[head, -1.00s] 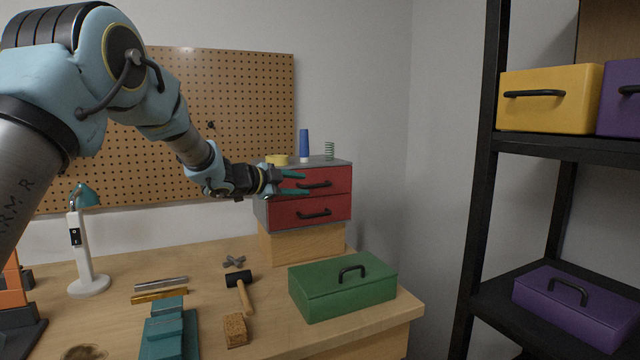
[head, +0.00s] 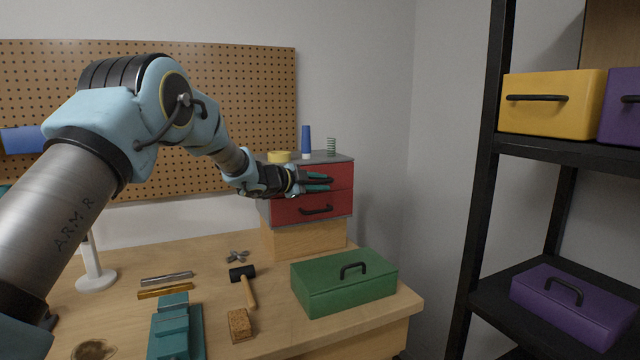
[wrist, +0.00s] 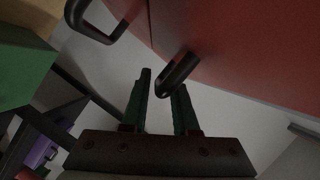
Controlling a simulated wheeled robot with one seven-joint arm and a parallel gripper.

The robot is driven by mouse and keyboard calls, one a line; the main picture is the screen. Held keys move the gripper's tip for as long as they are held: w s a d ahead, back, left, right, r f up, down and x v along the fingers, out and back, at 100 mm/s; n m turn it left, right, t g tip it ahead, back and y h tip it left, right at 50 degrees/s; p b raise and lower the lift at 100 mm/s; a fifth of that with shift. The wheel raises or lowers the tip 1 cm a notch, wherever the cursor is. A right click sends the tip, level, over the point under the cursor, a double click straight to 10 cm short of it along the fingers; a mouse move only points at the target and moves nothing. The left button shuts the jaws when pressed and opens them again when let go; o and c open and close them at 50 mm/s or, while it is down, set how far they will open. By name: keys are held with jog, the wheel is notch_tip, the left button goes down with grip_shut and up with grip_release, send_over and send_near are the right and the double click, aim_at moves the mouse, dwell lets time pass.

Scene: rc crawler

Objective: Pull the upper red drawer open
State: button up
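The upper red drawer (head: 340,172) is closed in the small grey cabinet (head: 335,158). Its black handle shows in the wrist view (wrist: 178,74); in the head view my fingers mostly cover it. My gripper (head: 322,182) is at the front of this drawer, with one green finger above the other. In the wrist view my gripper (wrist: 163,82) is open, its fingers apart on either side of the handle's near end. I cannot tell whether they touch it. The lower red drawer (head: 338,205) is closed, with its own black handle (head: 316,210).
A yellow roll (head: 279,156), a blue bottle (head: 306,142) and a green spring (head: 331,146) stand on the cabinet. A green box (head: 343,283) sits on the bench below. A black shelf (head: 485,180) stands at right. The air before the drawers is clear.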

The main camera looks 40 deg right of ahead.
grip_shut()
dwell(1.1)
